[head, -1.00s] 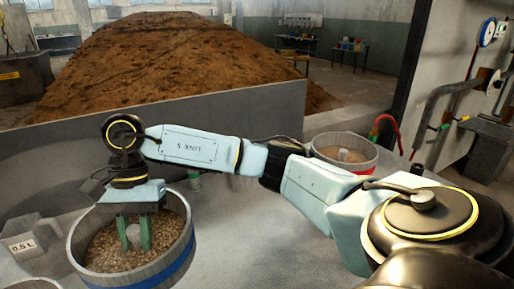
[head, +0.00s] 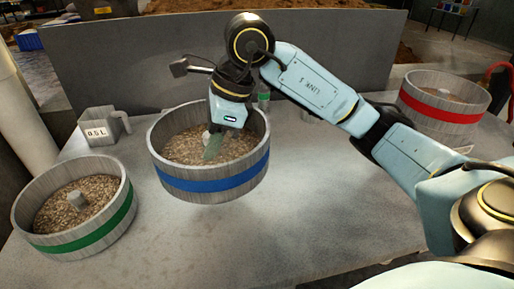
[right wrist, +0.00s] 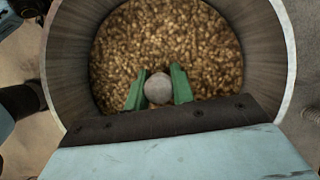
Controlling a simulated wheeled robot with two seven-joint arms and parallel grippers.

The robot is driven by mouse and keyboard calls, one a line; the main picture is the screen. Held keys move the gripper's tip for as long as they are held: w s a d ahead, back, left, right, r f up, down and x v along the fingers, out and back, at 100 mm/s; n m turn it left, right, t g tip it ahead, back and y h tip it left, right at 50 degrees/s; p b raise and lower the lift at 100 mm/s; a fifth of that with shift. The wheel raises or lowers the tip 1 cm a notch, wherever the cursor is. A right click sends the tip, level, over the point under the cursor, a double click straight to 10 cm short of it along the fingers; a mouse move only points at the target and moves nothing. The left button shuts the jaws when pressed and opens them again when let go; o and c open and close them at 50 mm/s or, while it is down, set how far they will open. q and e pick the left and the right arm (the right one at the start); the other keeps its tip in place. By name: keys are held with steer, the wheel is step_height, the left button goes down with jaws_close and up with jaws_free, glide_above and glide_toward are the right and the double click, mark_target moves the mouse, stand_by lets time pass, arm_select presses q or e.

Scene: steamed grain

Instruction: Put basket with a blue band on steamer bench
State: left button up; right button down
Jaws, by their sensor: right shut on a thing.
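The basket with a blue band (head: 213,181) is a round grey wooden tub filled with grain, near the middle of the head view. My right gripper (head: 210,147) reaches down into it and is shut on the pale knob at its centre. In the right wrist view the green fingers of the gripper (right wrist: 158,90) stand on both sides of the round knob (right wrist: 158,88), with grain around it. The basket appears raised a little above the grey table (head: 300,215), slightly tilted in the picture. My left gripper is not in view. No steamer bench can be made out for certain.
A basket with a green band (head: 95,235) stands at the left front, close to the blue one. A basket with a red band (head: 440,117) stands at the back right. A 0.5 L measuring jug (head: 98,128) is at the back left. The table's middle front is clear.

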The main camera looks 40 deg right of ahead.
mark_target(226, 157)
step_height(226, 157, down, 4)
steer(key=shift+f+b, duration=0.25)
steer(key=shift+b, duration=0.5)
steer(key=shift+f+b, duration=0.8)
steer(key=shift+f, duration=1.75)
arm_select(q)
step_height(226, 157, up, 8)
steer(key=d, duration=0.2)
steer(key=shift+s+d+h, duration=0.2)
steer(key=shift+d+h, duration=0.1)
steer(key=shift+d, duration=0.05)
arm_select(e)
steer(key=shift+f, duration=0.1)
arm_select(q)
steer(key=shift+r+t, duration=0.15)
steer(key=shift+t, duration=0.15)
arm_select(e)
steer(key=shift+f, duration=0.1)
steer(key=c, duration=1.2)
jaws_free()
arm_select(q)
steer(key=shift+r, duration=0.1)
